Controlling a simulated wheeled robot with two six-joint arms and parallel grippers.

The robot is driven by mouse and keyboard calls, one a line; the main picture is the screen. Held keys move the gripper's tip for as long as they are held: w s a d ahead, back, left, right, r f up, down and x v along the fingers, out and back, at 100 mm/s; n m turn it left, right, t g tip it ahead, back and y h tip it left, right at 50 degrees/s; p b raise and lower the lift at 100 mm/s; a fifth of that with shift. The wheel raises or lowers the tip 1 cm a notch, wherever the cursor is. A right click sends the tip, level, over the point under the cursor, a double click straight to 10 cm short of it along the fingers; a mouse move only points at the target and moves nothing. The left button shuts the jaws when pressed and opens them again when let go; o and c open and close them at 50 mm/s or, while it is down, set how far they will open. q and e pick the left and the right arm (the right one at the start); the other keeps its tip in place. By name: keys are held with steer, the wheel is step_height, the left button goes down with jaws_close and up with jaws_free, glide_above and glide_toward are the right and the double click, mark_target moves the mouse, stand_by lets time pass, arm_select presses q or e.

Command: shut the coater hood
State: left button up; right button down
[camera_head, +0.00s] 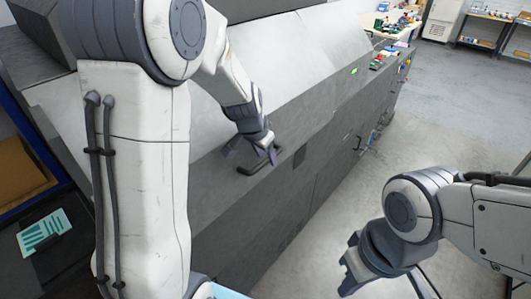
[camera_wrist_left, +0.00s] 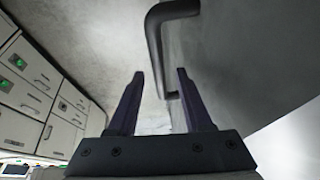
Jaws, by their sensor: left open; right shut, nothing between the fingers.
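The coater is the long grey machine that runs diagonally through the head view. Its hood (camera_head: 285,52) shows as broad light-grey panels; my left arm covers part of it, and I cannot tell how far it stands open. A dark bar handle (camera_head: 246,170) is on the grey body beside my left gripper (camera_head: 272,152). My left gripper is open. In the left wrist view the handle (camera_wrist_left: 153,40) reaches down between the fingertips of my left gripper (camera_wrist_left: 160,76), with no clear contact on either finger. My right gripper (camera_head: 346,283) is shut and empty, low over the floor.
Small coloured items (camera_head: 378,62) lie on the machine's far end. A turquoise printed card (camera_head: 43,232) and a brown panel (camera_head: 20,180) are at the left. Shelves (camera_head: 490,28) stand against the far wall. The concrete floor (camera_head: 445,115) to the right is clear.

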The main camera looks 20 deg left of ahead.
arm_select(q)
steer(key=shift+f, duration=0.15)
jaws_close()
steer(key=shift+w, duration=0.1)
stand_by(1.3)
